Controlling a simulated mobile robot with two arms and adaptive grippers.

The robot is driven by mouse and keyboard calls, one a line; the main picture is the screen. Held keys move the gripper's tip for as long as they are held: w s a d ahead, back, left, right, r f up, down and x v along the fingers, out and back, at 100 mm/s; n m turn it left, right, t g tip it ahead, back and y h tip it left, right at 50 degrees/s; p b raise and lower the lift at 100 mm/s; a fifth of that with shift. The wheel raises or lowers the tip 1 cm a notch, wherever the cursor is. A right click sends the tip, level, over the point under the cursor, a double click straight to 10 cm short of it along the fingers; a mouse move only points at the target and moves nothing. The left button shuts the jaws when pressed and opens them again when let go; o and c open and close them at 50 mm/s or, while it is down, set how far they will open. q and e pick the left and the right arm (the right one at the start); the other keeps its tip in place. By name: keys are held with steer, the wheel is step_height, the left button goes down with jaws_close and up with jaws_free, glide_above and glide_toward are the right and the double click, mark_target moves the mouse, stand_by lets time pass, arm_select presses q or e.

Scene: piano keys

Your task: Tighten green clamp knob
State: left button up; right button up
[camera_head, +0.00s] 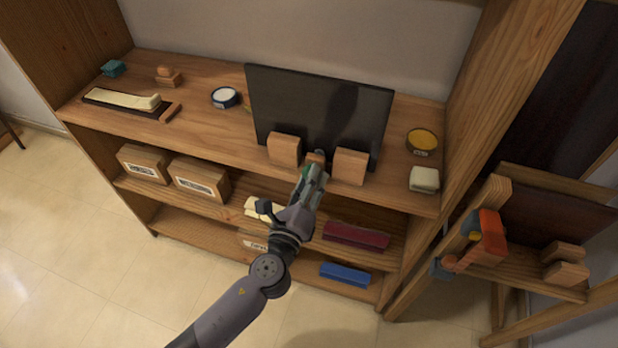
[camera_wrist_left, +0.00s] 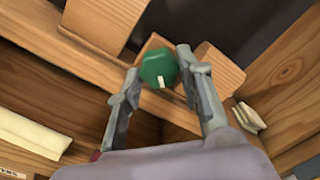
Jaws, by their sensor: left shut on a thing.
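The green clamp knob (camera_wrist_left: 158,67) is a faceted green disc with a white mark at its lower edge in the left wrist view. It sits at the front of a dark upright panel (camera_head: 325,108), between two wooden blocks (camera_head: 284,150) and (camera_head: 350,166). My left gripper (camera_head: 313,172) reaches up to it from below and is shut on the knob. In the left wrist view one finger of my left gripper (camera_wrist_left: 157,72) is on each side of the knob. In the head view the gripper mostly hides the knob. My right gripper is not in view.
The panel stands on a wooden shelf (camera_head: 200,125). A yellow-topped tin (camera_head: 422,141) and a cream block (camera_head: 424,179) lie to its right, a round white-topped tin (camera_head: 225,97) to its left. A wooden stand (camera_head: 530,275) is at right.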

arm_select(q)
steer(key=shift+m, duration=0.7)
steer(key=shift+f, duration=0.15)
steer(key=o, duration=1.1)
steer(key=shift+o, duration=0.2)
steer(key=v, duration=1.2)
